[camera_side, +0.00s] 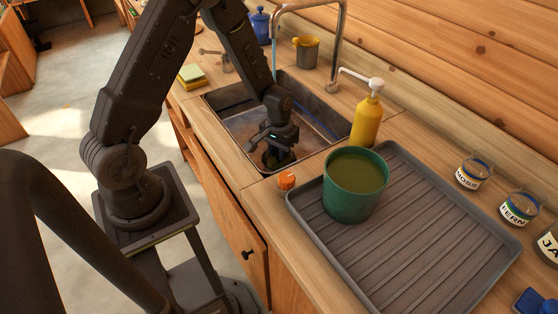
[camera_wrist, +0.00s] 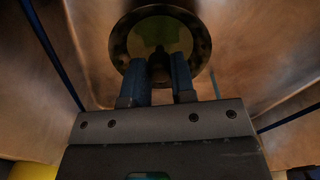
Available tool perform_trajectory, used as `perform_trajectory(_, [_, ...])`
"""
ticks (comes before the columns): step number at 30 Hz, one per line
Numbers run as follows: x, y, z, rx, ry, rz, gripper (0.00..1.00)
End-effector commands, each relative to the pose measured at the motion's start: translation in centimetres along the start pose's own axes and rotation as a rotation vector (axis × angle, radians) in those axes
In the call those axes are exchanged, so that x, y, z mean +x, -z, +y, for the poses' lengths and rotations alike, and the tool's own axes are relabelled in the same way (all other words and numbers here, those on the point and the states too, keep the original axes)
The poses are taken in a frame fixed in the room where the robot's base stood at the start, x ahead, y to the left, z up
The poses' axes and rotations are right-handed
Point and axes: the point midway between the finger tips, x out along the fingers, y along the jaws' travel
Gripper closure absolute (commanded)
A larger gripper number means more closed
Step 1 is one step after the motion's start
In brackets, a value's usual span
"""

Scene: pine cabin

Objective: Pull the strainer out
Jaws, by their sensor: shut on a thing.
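The strainer (camera_wrist: 178,32) is a round piece with a broad rim at the drain in the sink's floor, in the upper middle of the wrist view. My gripper (camera_wrist: 159,62) is shut on its small dark central knob, with one finger on each side. In the side view my gripper (camera_side: 277,152) reaches down into the sink (camera_side: 315,108), near its front corner. A dark round shape shows below the fingers there. I cannot tell whether the strainer is seated in the drain or lifted from it.
A tap (camera_side: 338,45) arches over the sink with water running. A yellow soap bottle (camera_side: 366,122) stands at the sink's right. A green pot (camera_side: 354,190) stands on a grey drainboard (camera_side: 420,240). An orange knob (camera_side: 286,180) is near the sink's front corner. Several labelled jars stand at right.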

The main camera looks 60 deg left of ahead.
Motion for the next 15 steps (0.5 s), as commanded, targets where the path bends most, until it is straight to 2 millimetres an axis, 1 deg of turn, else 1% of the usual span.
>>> perform_trajectory(5, [-0.7, 0.1, 0.0, 0.0, 0.0, 0.003, 1.0])
perform_trajectory(15, [-3.1, 0.1, 0.0, 0.0, 0.0, 0.003, 1.0])
